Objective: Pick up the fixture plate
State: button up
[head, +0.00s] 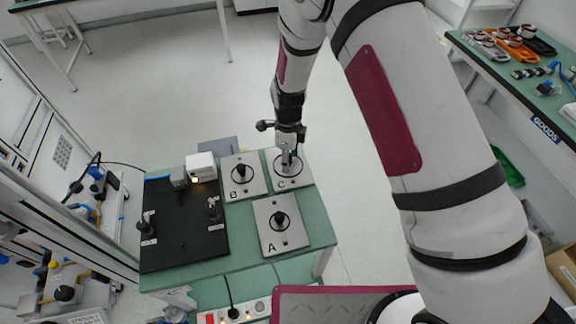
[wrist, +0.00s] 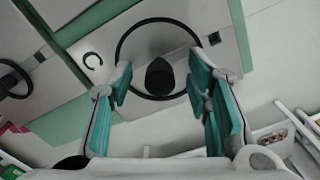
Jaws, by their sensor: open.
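Three light grey fixture plates lie on the green table, each with a black ring and a dark central knob: plate A (head: 264,212), plate B (head: 257,188) and plate C (head: 302,178). My gripper (head: 288,160) is over plate C and hides part of it. In the wrist view the gripper (wrist: 158,80) is open, with one teal-padded finger on each side of the dark knob (wrist: 160,76). Plate C (wrist: 215,30) shows its black ring and letter there. I see gaps between the fingers and the knob; the height between them is unclear.
A black board (head: 185,245) with small fittings and a white box (head: 201,166) are left of the plates. A power strip (head: 235,311) is at the table front. A parts bench (head: 530,95) stands at right. Open floor (head: 170,80) lies beyond the table.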

jog(key=shift+c, duration=0.4)
grip_shut()
jog(key=shift+r, duration=0.1)
